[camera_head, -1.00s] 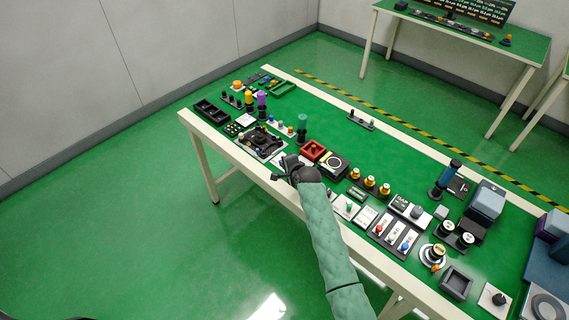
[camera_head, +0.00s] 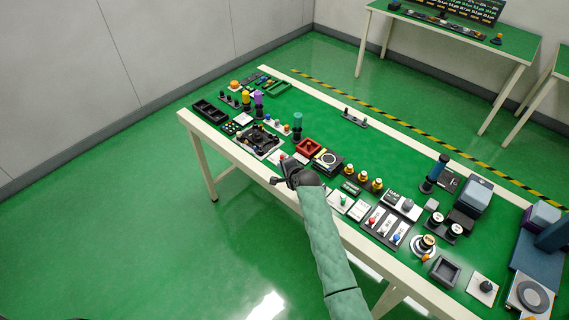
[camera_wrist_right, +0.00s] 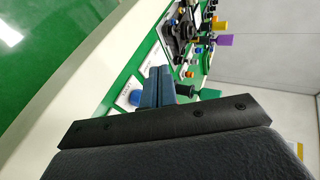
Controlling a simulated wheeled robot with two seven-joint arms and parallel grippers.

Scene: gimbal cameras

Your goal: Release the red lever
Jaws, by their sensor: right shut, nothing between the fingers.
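A small red-tipped part (camera_head: 283,157) shows just beyond my right gripper in the head view; I cannot tell if it is a lever. A panel farther right has a red knob (camera_head: 371,222) and a blue knob (camera_head: 396,238) on upright slots. My right gripper (camera_head: 279,181) is at the table's front edge, apart from that panel. In the right wrist view its fingers (camera_wrist_right: 158,84) are closed together with nothing between them. They point toward the white plates and partly hide what lies beyond. My left gripper is not in view.
The green table (camera_head: 400,160) carries many controls close together. The floor in front is clear.

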